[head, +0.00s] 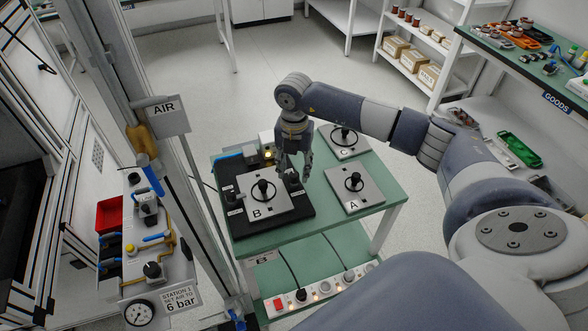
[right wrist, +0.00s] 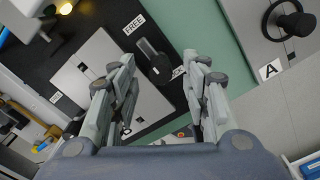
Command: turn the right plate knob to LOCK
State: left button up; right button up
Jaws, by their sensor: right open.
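The right plate knob (right wrist: 158,64) is dark with a grey bar, on the black base (right wrist: 85,20) beside the pale plate B (head: 249,210). A FREE label (right wrist: 134,24) lies above it in the right wrist view. A partly hidden LOCK label (right wrist: 178,72) lies to its right. The grey bar slants from the knob up and left, towards the FREE side. In the head view my gripper hides part of the knob (head: 292,181). My right gripper (head: 293,177) is open and points down over it. In the right wrist view the knob appears between its fingertips (right wrist: 163,63); I cannot tell whether they touch it.
Plate A (head: 371,194) and plate C (head: 351,151) lie on the green table (head: 325,222), each with a black handle. Another knob (head: 231,196) sits at the base's left. The AIR station (head: 166,117) stands left. A switch strip (head: 318,292) is at the front.

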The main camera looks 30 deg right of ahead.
pick_arm(q)
jog(key=shift+w+r, duration=0.2)
jog(key=shift+w, duration=0.35)
pick_arm(e)
jog(key=shift+f, duration=1)
jog(key=shift+c, duration=0.3)
grip_shut()
pick_arm(q)
jog(key=shift+s, duration=0.15)
